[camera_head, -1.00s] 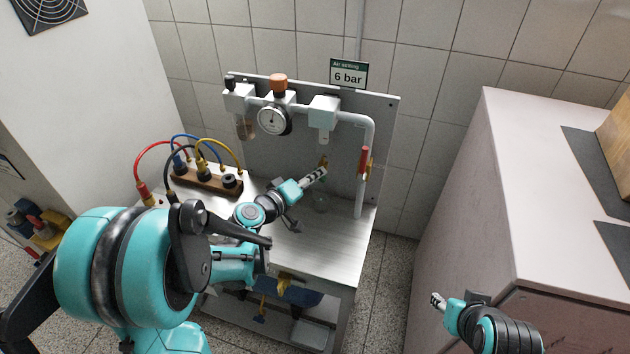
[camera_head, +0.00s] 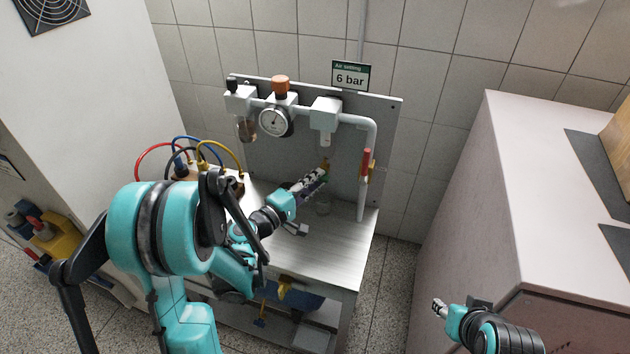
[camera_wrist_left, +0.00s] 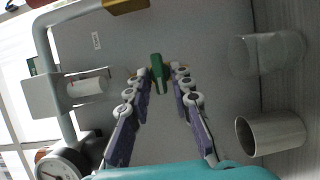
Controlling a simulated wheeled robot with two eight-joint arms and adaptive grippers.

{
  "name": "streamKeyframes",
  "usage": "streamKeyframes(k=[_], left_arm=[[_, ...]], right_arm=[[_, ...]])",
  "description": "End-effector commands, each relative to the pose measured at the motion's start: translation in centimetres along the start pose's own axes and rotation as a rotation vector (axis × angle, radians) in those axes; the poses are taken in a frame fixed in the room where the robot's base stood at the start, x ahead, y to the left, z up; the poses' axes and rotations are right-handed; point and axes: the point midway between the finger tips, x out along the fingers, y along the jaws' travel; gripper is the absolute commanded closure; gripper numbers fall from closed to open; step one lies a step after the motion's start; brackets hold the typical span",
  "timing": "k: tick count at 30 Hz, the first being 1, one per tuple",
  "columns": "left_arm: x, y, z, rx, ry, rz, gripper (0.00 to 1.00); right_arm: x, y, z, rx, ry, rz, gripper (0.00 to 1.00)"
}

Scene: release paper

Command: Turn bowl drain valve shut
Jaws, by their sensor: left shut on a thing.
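The drain valve under the white bowl (camera_head: 325,140) has a small brass body (camera_head: 325,163). Its green handle (camera_wrist_left: 157,68) stands between my left fingertips in the left wrist view. My left gripper (camera_head: 318,175) comes up from the lower left and is shut on this handle. The fingers partly hide the valve in the head view. The bowl also shows in the left wrist view (camera_wrist_left: 88,86). My right gripper (camera_head: 438,306) is low at the right, away from the bench, and its finger opening is too small to judge.
A clear cup (camera_head: 323,204) stands on the steel bench (camera_head: 335,240) below the valve. A metal cup (camera_wrist_left: 272,132) shows in the left wrist view. A gauge (camera_head: 273,122) and a red-handled valve (camera_head: 366,163) flank the bowl. Colored hoses (camera_head: 155,150) lie left.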

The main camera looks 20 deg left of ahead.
Motion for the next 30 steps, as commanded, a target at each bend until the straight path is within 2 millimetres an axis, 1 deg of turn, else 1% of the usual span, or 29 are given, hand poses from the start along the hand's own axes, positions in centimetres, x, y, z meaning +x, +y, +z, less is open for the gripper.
streamKeyframes(k=[13, 14, 15, 30], left_arm=[[-0.02, -0.07, 0.06, -0.009, -0.001, 0.003, 1.0], [-0.02, -0.07, 0.06, -0.009, -0.001, 0.003, 0.76], [-0.02, -0.07, 0.06, -0.008, -0.001, 0.003, 0.69], [-0.01, -0.01, 0.01, -0.001, 0.0, 0.0, 0.69]], right_arm=[[0.02, 0.0, 0.01, 0.0, 0.0, 0.0, 0.6], [0.02, 0.0, 0.01, 0.0, 0.0, 0.0, 0.6], [0.02, 0.0, 0.01, 0.0, 0.0, 0.0, 0.6], [0.01, 0.0, 0.01, 0.0, 0.0, 0.0, 0.6]])
